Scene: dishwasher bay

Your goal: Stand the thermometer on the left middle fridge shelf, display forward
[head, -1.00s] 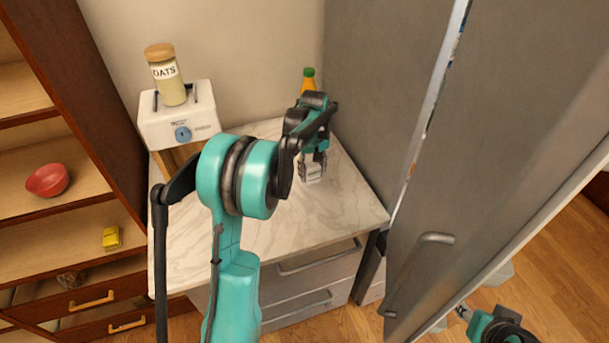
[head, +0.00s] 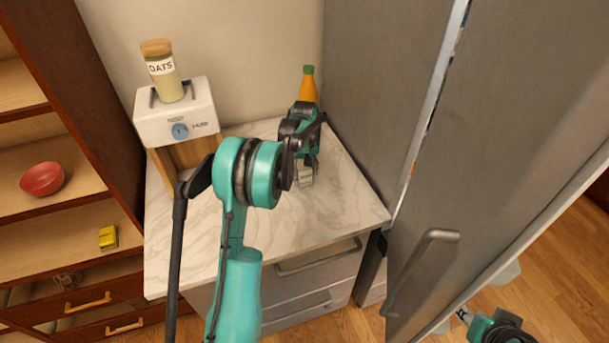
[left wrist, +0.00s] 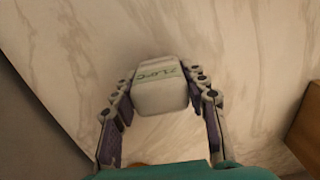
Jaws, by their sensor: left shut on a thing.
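The thermometer (left wrist: 160,92) is a small white block with a greenish display bearing dark characters. In the left wrist view it sits between the two fingers of my left gripper (left wrist: 160,108), which is shut on it. In the head view the thermometer (head: 305,178) shows below my left gripper (head: 304,168), over the marble counter; I cannot tell if it touches the counter. The fridge (head: 372,90) is at the right, its door (head: 490,150) slightly open. The shelves inside are hidden. My right gripper (head: 464,315) shows only partly at the door's lower edge; its jaws are unclear.
The marble counter (head: 345,200) has free room in front. A white toaster (head: 180,125) with an oats jar (head: 166,75) on top stands at the back left. An orange bottle (head: 308,85) stands behind my left gripper. Open wooden shelves (head: 60,150) are at the left.

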